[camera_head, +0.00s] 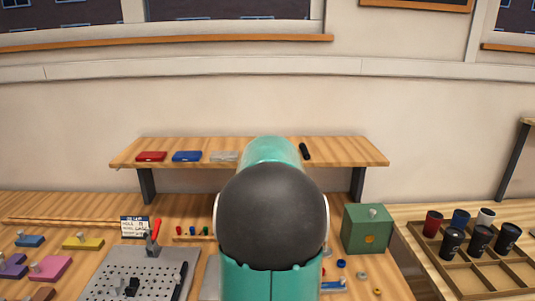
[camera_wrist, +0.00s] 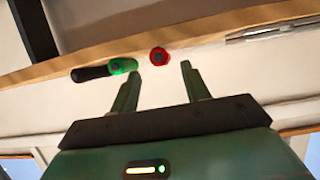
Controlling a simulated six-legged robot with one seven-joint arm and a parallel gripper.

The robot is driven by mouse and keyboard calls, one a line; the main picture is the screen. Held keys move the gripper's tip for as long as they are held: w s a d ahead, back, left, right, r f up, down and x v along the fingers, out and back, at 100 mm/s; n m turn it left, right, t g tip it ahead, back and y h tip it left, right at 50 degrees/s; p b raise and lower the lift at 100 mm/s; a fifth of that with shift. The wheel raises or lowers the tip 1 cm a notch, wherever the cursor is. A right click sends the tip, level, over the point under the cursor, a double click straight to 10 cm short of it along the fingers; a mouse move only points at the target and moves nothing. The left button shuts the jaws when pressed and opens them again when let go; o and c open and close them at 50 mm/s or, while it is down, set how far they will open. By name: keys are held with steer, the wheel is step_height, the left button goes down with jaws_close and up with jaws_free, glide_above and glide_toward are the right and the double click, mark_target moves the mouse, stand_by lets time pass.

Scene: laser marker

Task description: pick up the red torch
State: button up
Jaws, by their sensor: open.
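The red torch (camera_wrist: 158,56) shows in the wrist view as a round red end with a dark centre, at the edge of the wooden shelf. My gripper (camera_wrist: 161,64) is open, with one finger on each side of the red torch in the picture. The torch appears at or just past the fingertips; I cannot tell the exact depth, and I see no contact. In the head view my arm hides the red torch and the gripper.
A green round end (camera_wrist: 122,66) and a black torch (camera_wrist: 90,73) lie beside the left finger. The shelf (camera_head: 350,152) also bears a red case (camera_head: 151,156), a blue case (camera_head: 187,156) and a clear case (camera_head: 224,156). A green box (camera_head: 367,230) stands below right.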

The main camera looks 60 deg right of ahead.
steer(key=shift+r+x, duration=0.1)
steer(key=shift+x, duration=1.25)
steer(key=shift+r+x, duration=0.15)
steer(key=shift+x, duration=1.25)
steer(key=shift+w, duration=0.15)
jaws_close()
